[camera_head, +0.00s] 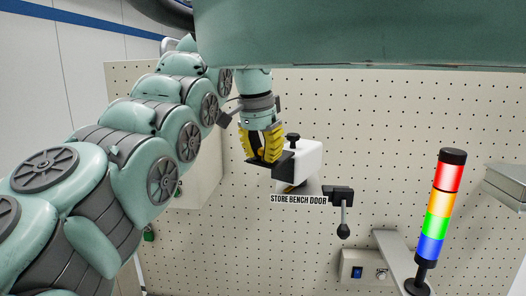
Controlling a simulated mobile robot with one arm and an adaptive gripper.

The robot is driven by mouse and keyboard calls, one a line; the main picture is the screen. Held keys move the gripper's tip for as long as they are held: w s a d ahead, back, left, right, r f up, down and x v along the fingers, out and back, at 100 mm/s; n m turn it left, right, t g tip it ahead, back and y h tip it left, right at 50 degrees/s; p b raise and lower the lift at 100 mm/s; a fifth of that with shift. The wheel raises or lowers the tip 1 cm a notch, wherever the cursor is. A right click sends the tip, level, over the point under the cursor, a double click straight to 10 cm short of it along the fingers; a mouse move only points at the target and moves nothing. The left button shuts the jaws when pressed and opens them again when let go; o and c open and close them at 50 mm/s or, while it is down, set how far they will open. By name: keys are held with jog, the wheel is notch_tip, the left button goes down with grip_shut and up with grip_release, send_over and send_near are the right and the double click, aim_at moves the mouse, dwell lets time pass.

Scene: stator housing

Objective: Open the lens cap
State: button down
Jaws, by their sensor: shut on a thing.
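A white box-shaped device (309,156) with a black knob on top stands out in front of the pegboard near the picture's middle. A black flat piece, which looks like the lens cap (284,166), is at its left side. My gripper (264,159), with yellow ribbed fingers, points down at the left of the white device. Its fingers are shut on the black cap's left end. The fingers hide part of the cap, and I cannot see the lens.
A label "STORE BENCH DOOR" (299,199) and a black lever (343,214) are just below and right of the device. A light tower (442,205) stands at right. A switch box (366,268) is low on the pegboard (400,120).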

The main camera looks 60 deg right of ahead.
jog(key=c, duration=0.8)
grip_release()
jog(key=shift+w+f+b, duration=0.2)
jog(key=shift+f+b, duration=0.1)
jog(key=shift+b, duration=0.3)
jog(key=shift+a+f+h+b, duration=0.1)
jog(key=shift+f+h+b, duration=0.05)
jog(key=shift+h+b, duration=0.35)
